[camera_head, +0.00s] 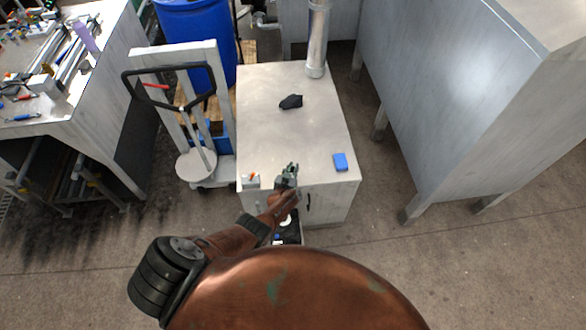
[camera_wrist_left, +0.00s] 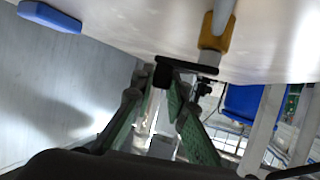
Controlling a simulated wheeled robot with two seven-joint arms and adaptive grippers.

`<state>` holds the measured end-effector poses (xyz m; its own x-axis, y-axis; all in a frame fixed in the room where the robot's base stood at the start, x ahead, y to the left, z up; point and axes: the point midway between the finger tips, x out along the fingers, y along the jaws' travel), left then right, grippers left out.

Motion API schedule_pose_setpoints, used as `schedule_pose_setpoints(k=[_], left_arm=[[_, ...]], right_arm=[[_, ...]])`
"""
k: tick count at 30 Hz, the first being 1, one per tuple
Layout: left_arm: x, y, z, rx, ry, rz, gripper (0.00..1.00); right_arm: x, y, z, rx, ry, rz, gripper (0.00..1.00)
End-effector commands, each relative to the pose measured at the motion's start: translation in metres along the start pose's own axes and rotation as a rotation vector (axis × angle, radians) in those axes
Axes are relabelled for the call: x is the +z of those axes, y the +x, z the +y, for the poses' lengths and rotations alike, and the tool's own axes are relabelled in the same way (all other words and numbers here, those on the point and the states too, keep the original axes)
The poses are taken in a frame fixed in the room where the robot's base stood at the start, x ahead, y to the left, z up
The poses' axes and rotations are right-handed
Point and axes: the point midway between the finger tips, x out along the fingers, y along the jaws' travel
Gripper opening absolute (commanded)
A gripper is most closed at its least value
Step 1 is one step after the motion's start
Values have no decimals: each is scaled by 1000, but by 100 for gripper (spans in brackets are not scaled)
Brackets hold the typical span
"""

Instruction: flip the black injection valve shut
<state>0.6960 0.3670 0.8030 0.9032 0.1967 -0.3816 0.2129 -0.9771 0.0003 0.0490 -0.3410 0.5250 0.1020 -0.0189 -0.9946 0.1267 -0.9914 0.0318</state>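My left gripper (camera_head: 290,171) is over the near edge of the light-topped cabinet. In the left wrist view its two green fingers (camera_wrist_left: 155,100) stand apart with a gap between them. A small black block and bar (camera_wrist_left: 187,66), possibly the injection valve, shows at the fingertips, beside a grey and yellow part (camera_wrist_left: 217,40). I cannot tell whether the fingers touch it. In the head view the gripper hides this spot. A dark, irregular object (camera_head: 291,101) lies farther back on the top; I cannot tell what it is. My right gripper is not in view.
A blue block (camera_head: 340,162) lies on the cabinet top (camera_head: 270,135), right of my gripper, and a small white and orange item (camera_head: 250,180) is at left. A hand truck (camera_head: 210,60) stands left; a metal pipe (camera_head: 317,40) rises behind. The middle top is mostly clear.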

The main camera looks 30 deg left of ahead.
Motion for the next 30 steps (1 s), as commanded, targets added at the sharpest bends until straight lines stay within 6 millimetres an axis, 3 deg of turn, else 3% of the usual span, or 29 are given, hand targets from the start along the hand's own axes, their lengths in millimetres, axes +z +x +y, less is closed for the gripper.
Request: schedule_pose_setpoints(k=[7, 20, 30], left_arm=[[-1, 0, 0, 0, 0, 1, 31], [2, -1, -1, 17, 7, -1, 31], [6, -6, -2, 176, 80, 1, 31]], right_arm=[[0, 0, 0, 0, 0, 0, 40], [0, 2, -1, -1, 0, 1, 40], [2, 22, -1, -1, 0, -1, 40]])
